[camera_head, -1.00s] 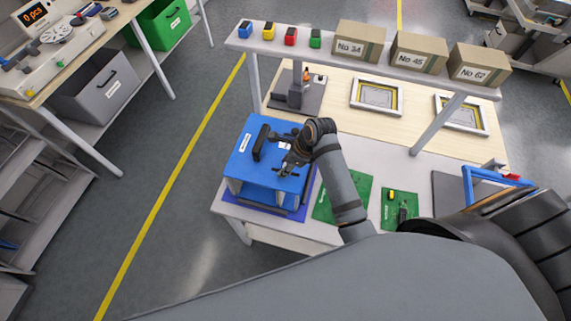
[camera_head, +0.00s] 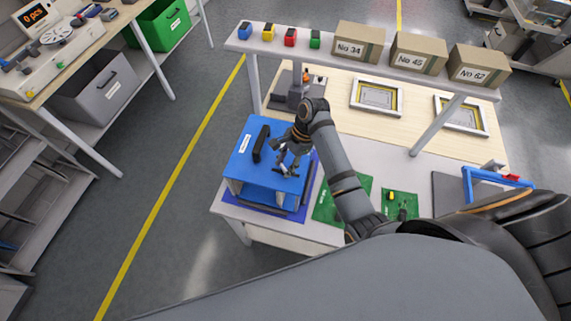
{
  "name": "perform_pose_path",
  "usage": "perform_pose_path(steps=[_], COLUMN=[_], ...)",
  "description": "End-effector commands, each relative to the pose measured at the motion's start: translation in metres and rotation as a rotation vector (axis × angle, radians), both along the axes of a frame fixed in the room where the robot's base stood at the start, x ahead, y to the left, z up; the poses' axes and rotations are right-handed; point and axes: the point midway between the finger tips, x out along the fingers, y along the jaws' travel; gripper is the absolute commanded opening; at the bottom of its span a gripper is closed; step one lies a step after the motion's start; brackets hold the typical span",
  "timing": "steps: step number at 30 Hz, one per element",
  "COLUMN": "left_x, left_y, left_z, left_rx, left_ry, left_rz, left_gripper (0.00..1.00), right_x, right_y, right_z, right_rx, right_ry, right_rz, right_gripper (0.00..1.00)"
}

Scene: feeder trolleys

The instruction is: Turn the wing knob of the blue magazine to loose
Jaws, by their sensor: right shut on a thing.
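The blue magazine (camera_head: 245,170) stands on a blue mat (camera_head: 240,212) at the left end of the white bench, with a black handle (camera_head: 261,143) and a white label on its top. My right gripper (camera_head: 287,170) is over the right part of the magazine's top, pointing down. Its fingers are closed on a small dark part there, which appears to be the wing knob. The fingers mostly hide the knob, and its angle cannot be read. My left gripper is not in view.
Green mats (camera_head: 400,203) lie right of the magazine, one with small parts on it. A shelf (camera_head: 340,62) with coloured bins and cardboard boxes (camera_head: 358,42) stands above the bench's back. A blue frame (camera_head: 490,178) is at the right.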

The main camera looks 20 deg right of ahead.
Motion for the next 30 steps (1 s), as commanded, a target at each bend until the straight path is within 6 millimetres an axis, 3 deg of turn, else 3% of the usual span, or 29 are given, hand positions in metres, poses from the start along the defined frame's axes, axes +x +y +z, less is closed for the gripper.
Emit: perform_pose_path(steps=[15, 30], left_x=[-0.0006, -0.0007], left_y=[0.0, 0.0], left_z=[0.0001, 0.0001], left_rx=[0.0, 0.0], left_ry=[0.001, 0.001], left_rz=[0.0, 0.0], left_gripper=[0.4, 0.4], right_x=[0.0042, 0.005], right_y=[0.0025, 0.0028], right_z=[0.0019, 0.0017], right_rx=[0.003, 0.0], right_ry=[-0.005, -0.006], right_rz=[0.446, 0.643], right_gripper=[0.08, 0.08])
